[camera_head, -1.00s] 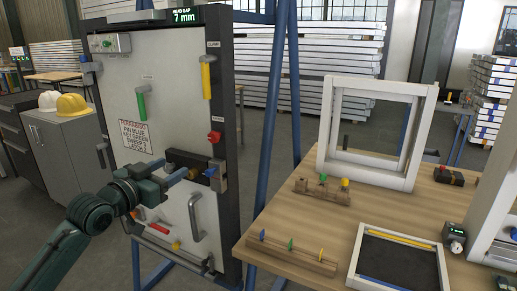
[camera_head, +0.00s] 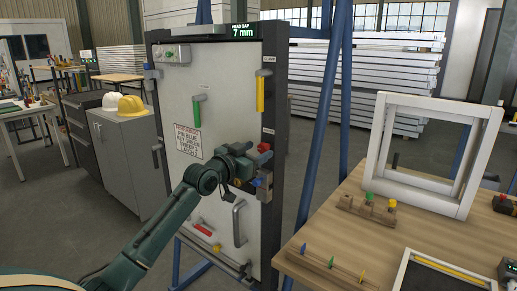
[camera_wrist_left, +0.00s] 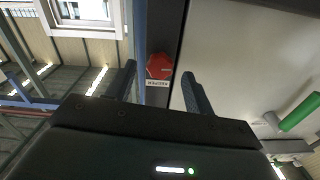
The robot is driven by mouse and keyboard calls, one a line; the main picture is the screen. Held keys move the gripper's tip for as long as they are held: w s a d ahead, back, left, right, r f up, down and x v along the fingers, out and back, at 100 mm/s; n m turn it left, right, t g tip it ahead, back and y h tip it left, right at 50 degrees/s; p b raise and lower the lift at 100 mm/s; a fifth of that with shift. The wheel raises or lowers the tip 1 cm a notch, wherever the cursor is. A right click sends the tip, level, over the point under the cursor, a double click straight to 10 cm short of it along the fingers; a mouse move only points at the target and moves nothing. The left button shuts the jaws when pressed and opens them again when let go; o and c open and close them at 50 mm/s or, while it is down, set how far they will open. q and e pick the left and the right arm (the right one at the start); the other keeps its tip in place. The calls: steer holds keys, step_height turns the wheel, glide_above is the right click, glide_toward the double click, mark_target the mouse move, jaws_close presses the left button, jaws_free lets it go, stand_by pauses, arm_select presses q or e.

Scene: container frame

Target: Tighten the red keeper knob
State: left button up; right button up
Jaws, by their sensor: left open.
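The red keeper knob (camera_head: 264,147) sits on the dark right-hand post of the upright panel (camera_head: 225,120). In the left wrist view the knob (camera_wrist_left: 160,66) is a red faceted head with a small white label just below it. My left gripper (camera_head: 257,157) is close to the knob, just below and left of it in the head view. In the left wrist view its fingers (camera_wrist_left: 158,70) are open, one on each side of the knob with gaps to it. I cannot tell whether the tips reach past its face. My right gripper is in neither view.
A green handle (camera_head: 197,112), a yellow handle (camera_head: 260,92) and a grey pull handle (camera_head: 238,223) stick out from the panel. A display above reads 7 mm. A wooden table (camera_head: 345,240) with frames and peg blocks stands to the right.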

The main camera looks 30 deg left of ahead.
arm_select(q)
steer(key=shift+w, duration=0.75)
steer(key=shift+c, duration=0.3)
steer(key=c, duration=0.9)
